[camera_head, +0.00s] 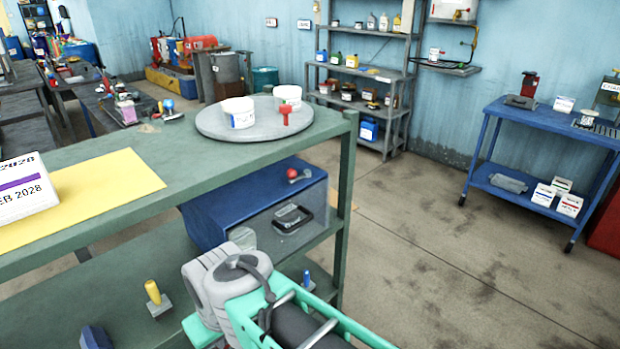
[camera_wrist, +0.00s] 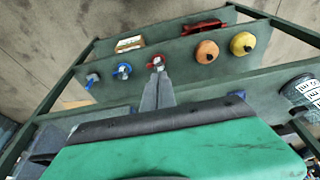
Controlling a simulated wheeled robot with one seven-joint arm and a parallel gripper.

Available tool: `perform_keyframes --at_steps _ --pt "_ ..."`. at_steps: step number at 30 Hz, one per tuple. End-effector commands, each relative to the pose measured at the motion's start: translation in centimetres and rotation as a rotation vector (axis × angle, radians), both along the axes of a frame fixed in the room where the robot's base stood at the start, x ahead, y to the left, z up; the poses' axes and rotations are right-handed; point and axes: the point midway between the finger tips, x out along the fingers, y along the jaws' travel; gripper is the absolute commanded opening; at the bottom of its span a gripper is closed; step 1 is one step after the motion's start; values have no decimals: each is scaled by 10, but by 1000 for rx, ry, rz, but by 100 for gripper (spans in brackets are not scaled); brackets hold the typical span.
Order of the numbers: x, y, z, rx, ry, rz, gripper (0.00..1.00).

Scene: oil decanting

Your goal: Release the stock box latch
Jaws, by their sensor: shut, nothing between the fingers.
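A blue box (camera_head: 212,210) sits on the shelf below the grey-green bench top, its grey front facing right. A black handle-like fitting (camera_head: 293,217) is on that front, and a small red knob (camera_head: 299,175) shows above it. I take this for the stock box, but which part is its latch I cannot tell. In the wrist view my gripper (camera_wrist: 158,78) is shut and empty, its grey fingers pointing at a red-ringed fitting (camera_wrist: 155,62); whether they touch it is unclear. In the head view my teal and grey arm stands in front of the bench, with the fingertips hidden.
The bench top holds a round grey turntable (camera_head: 215,122) with white tubs and a yellow sheet (camera_head: 90,195). A yellow-handled item (camera_head: 153,293) stands on the lower shelf. Bench posts (camera_head: 346,190) frame the box. Open floor lies right, before a blue cart (camera_head: 535,125).

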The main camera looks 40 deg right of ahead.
Motion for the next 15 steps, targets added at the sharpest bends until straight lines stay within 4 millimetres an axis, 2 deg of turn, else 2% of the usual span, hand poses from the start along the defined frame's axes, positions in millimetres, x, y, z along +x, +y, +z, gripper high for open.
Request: perform_keyframes --at_steps 5,8,11,12,14,15 --pt "9 -7 1 24 -21 -47 0" --pt "33 -26 4 98 -83 -178 0" --pt "68 -63 14 233 -196 -387 0" --pt "82 -83 20 300 -254 -481 0" --pt "97 -116 32 408 -341 -620 0" --pt "104 -140 41 485 -402 -710 0"
